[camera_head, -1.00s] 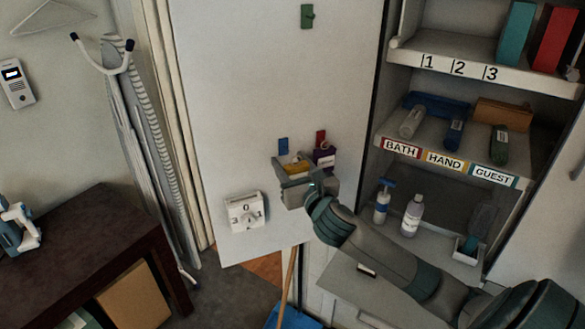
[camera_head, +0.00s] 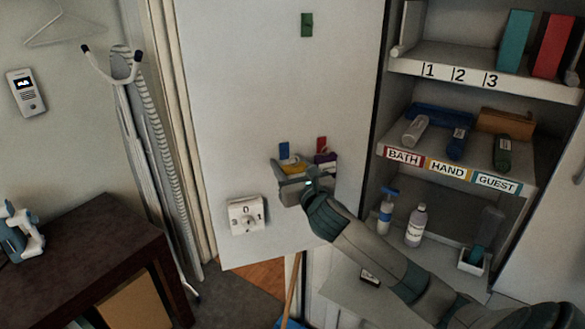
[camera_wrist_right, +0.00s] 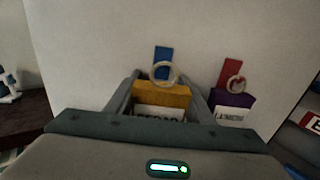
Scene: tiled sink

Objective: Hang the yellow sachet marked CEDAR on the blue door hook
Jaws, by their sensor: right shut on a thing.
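The yellow sachet (camera_wrist_right: 162,95) is between the fingers of my right gripper (camera_wrist_right: 162,88) in the right wrist view. I cannot tell whether the ring is around the hook. In the head view the yellow sachet (camera_head: 294,169) is just below the blue hook (camera_head: 284,150) on the white door (camera_head: 250,90). My left gripper is not in view.
A purple sachet (camera_wrist_right: 232,100) hangs by its ring at the red hook (camera_wrist_right: 232,72), close beside my right finger. A green hook (camera_head: 307,25) is higher up. A white dial box (camera_head: 246,215) is at lower left. Shelves (camera_head: 480,85) stand right of the door.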

